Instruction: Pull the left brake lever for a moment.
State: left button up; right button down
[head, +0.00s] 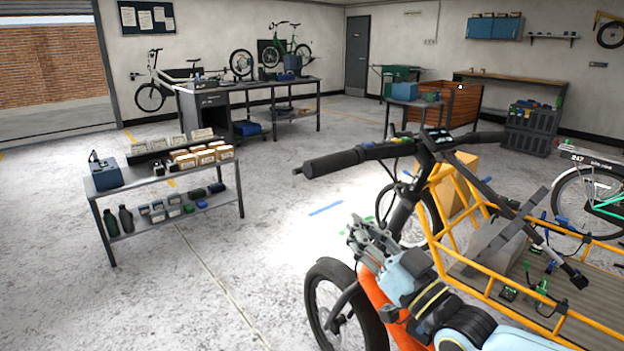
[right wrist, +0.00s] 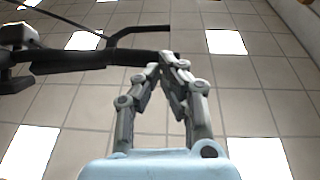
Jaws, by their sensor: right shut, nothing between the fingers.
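The orange cargo bike's handlebar has a dark grip (head: 332,162) at its left end in the head view. In the right wrist view, a dark grip (right wrist: 95,60) runs across the upper left, with a curved black brake lever (right wrist: 140,30) beside it. My right gripper (head: 355,226) is below the grip in the head view, fingers pointing up. In the right wrist view its fingertips (right wrist: 167,62) are together and empty, close to the end of the grip. I cannot tell whether they touch it. The lever is hard to make out in the head view. My left gripper is not in view.
The bike's yellow-orange rack (head: 455,200) and wooden cargo deck (head: 600,285) lie to the right of my right arm. A metal shelf table (head: 165,186) with boxes and bottles stands to the left.

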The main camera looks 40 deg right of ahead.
jog(key=p+x, duration=0.1)
jog(key=x, duration=1.3)
jog(key=shift+f, duration=0.1)
jog(key=w+b, duration=0.1)
jog(key=w+f+b, duration=0.1)
jog(key=shift+w+d, duration=0.2)
jog(key=shift+w, duration=0.1)
jog(key=shift+r, duration=0.15)
dwell(0.6)
